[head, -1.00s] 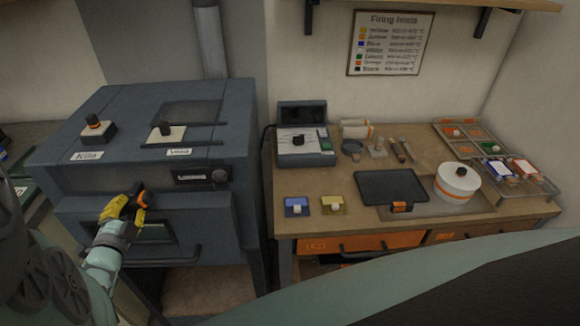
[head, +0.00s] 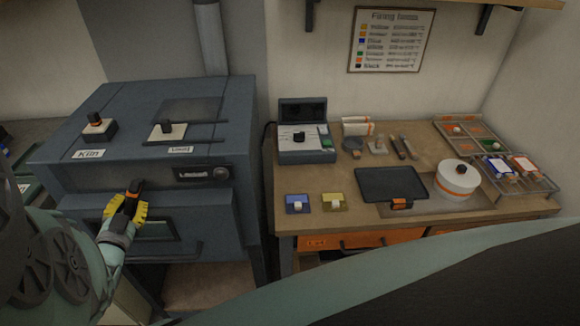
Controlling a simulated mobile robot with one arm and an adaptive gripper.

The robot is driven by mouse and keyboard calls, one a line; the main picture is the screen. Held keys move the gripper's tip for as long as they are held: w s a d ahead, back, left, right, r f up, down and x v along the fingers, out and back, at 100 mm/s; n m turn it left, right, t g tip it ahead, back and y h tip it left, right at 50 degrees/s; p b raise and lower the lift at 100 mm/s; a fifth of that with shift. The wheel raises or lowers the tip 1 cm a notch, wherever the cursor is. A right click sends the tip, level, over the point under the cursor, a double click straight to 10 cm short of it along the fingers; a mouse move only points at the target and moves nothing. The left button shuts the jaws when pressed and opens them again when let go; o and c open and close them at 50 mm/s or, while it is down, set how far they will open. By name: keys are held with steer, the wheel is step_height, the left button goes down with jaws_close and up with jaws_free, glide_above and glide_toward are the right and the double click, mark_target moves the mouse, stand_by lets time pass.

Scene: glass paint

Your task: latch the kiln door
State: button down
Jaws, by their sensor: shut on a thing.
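The kiln (head: 225,130) is a dark blue-grey box at the left of the head view. Its front door (head: 205,225) has a small window (head: 158,229) and a handle bar (head: 160,258) below, and looks flush with the front. My gripper (head: 134,190), with yellow fingers, is at the upper left of the door. It is shut on a dark latch handle (head: 136,186), which points up with its tip above the fingers. The fingers and wrist hide the latch's base and part of the door.
The kiln top carries two knobs, one by the Kiln label (head: 88,154) and one by the Vent label (head: 181,149). A wooden workbench (head: 350,222) stands to the right with a control box (head: 306,142), a black tray (head: 391,184) and a white round pot (head: 458,180).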

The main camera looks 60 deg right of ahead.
steer(key=shift+f+n, duration=0.1)
steer(key=shift+n, duration=0.6)
steer(key=shift+n+b, duration=0.55)
steer(key=shift+n, duration=1.55)
steer(key=c, duration=0.8)
jaws_free()
steer(key=v, duration=1.2)
